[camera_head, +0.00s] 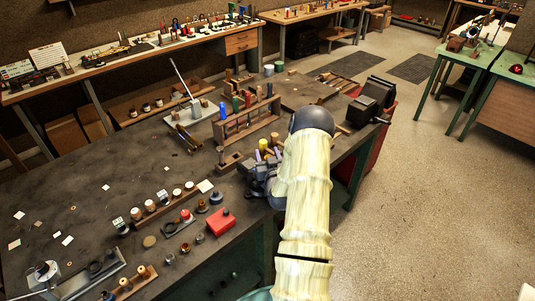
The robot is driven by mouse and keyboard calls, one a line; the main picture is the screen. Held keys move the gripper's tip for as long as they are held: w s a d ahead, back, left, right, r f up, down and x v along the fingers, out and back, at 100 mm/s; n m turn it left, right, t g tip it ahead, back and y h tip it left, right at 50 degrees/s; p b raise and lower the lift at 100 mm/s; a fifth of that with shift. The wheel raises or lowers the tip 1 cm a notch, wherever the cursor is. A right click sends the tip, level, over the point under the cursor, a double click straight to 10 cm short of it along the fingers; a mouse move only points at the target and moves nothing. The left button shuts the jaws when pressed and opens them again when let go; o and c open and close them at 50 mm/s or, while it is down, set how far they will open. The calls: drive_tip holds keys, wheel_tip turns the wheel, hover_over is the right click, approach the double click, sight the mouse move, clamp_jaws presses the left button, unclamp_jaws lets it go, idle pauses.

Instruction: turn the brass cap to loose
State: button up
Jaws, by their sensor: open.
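I cannot tell which item is the brass cap. Small brass-coloured pieces stand on the dark workbench (70,190), among them one piece (202,206) near the red box and another (170,259) nearer the front edge. My cream-covered arm rises from the bottom of the view across the bench's right side and ends in a dark rounded joint. My gripper does not show; it is hidden behind the arm or out of view. A blue-grey vise-like device (258,182) sits just left of the arm, partly covered by it.
A red box (221,222) stands near the bench's front edge. A wooden tool rack (247,119) stands behind, with a black machine (371,101) at the right end. Open floor (440,200) lies to the right.

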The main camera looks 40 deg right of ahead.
drive_tip(key=c, duration=1)
drive_tip(key=shift+o, duration=0.2)
drive_tip(key=shift+f+n+t+y+b, duration=0.15)
drive_tip(key=shift+n+t+y+b, duration=0.15)
drive_tip(key=shift+n+y+b, duration=0.4)
drive_tip(key=shift+a+f+n+t+y+b, duration=0.1)
drive_tip(key=shift+n+t+y+b, duration=0.2)
drive_tip(key=shift+y+b, duration=0.6)
drive_tip(key=n+y+b, duration=0.2)
drive_tip(key=y, duration=0.1)
drive_tip(key=n+y+b, duration=0.1)
drive_tip(key=b, duration=0.1)
drive_tip(key=shift+a+t, duration=0.25)
drive_tip(key=shift+t, duration=0.15)
drive_tip(key=n+y+b, duration=0.1)
drive_tip(key=y, duration=0.1)
drive_tip(key=n+y, duration=0.1)
drive_tip(key=y, duration=0.1)
drive_tip(key=n+y+b, duration=0.1)
drive_tip(key=y, duration=0.1)
drive_tip(key=shift+a+n+g+b, duration=0.3)
drive_tip(key=shift+s+a+r+n+g+y+b, duration=0.15)
drive_tip(key=shift+n+g+y+b, duration=0.4)
drive_tip(key=shift+n+y, duration=0.6)
drive_tip(key=shift+w+a+r+n+g+y+b, duration=0.1)
drive_tip(key=shift+a+n+g+y+b, duration=0.15)
drive_tip(key=shift+n+g+y, duration=0.9)
drive_tip(key=shift+m+t+y, duration=0.3)
drive_tip(key=shift+y, duration=0.2)
